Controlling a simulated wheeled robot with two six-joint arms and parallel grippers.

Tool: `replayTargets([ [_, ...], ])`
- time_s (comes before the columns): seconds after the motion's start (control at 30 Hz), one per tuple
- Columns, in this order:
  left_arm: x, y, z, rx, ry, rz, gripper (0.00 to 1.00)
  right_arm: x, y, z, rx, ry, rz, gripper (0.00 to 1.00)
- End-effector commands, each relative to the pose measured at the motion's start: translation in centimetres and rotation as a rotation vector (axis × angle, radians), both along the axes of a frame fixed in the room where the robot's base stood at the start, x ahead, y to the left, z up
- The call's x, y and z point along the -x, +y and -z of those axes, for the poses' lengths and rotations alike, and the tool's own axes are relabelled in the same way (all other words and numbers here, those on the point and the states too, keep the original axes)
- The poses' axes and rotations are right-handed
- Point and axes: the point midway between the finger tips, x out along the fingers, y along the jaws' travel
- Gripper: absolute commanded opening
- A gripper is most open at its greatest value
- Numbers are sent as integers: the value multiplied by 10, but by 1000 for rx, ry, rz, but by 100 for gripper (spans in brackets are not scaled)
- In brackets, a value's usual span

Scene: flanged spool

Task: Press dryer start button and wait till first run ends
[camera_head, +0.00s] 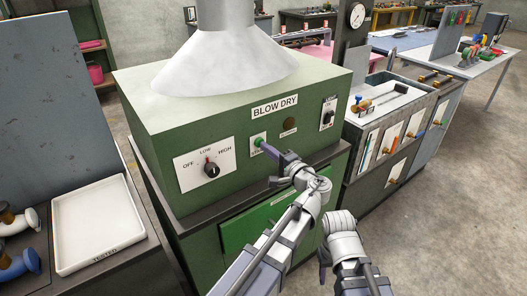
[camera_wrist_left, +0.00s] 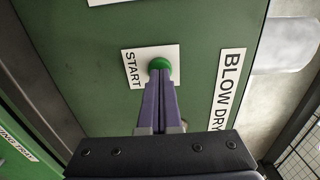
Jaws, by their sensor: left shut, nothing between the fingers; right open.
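The green blow dryer (camera_head: 150,120) stands in the middle of the head view. Its green start button (camera_head: 257,141) sits on a small white plate on the front panel. The button also shows in the left wrist view (camera_wrist_left: 159,64), beside the word START. My left gripper (camera_head: 262,146) is shut and empty, its fingertips at the button. They overlap the button's edge in the wrist view; I cannot tell whether it is pressed in. A round brownish lamp (camera_head: 290,124) on the panel looks dark. My right gripper (camera_head: 323,266) hangs low in front of the dryer, partly hidden by its wrist.
A dial (camera_head: 211,170) marked OFF, LOW, HIGH is left of the button, and a switch (camera_head: 328,114) is to the right. A white tray (camera_head: 97,225) marked TESTED lies on the left bench. A cabinet (camera_head: 385,140) stands right of the dryer. The floor at right is clear.

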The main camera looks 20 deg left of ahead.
Motion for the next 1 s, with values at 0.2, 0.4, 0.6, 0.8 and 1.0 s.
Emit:
replayTargets([
  [0.2, -2, -2, 0, 0, 0, 1, 0, 0, 0, 0, 0, 0, 0, 50],
  [0.4, -2, -1, 0, 0, 0, 1, 0, 0, 0, 0, 0, 0, 0, 50],
  [0.6, -14, 14, 0, 0, 0, -2, 0, 0, 0, 0, 0, 0, 0, 50],
  [0.8, -16, 16, -1, -3, -1, -2, 0, 0, 0, 0, 0, 0, 0, 50],
  [1.0, -16, 17, -1, -3, -1, -3, 0, 0, 0, 0, 0, 0, 0, 50],
])
